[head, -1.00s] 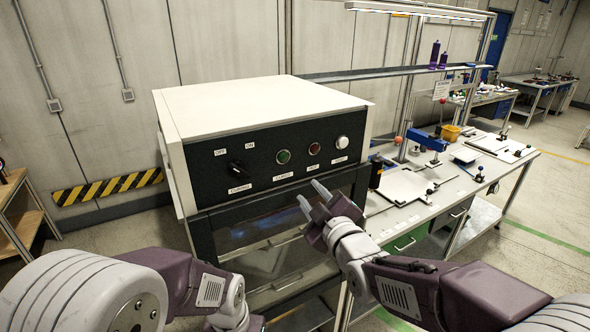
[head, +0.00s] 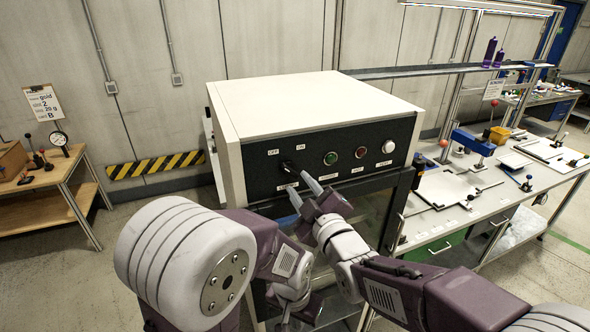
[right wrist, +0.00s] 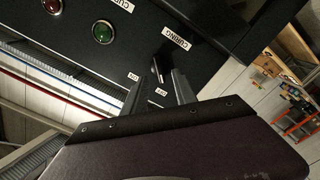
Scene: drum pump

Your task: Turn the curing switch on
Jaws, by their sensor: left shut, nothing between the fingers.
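The curing switch is a black knob (head: 289,166) on the dark front panel of a white-topped cabinet, between the OFF and ON labels and above the CURING label. In the right wrist view the knob (right wrist: 157,68) points towards the OFF label. My right gripper (head: 299,182) is open, with its fingertips just in front of and below the knob in the head view. In the right wrist view its fingers (right wrist: 158,82) lie to either side of the knob; contact cannot be told. My left gripper (head: 287,318) is shut and empty, low in front of the cabinet.
A green button (head: 331,158), a red button (head: 360,152) and a white button (head: 388,146) sit right of the switch. A workbench (head: 440,222) with tools stands at the right, a wooden table (head: 62,185) at the left.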

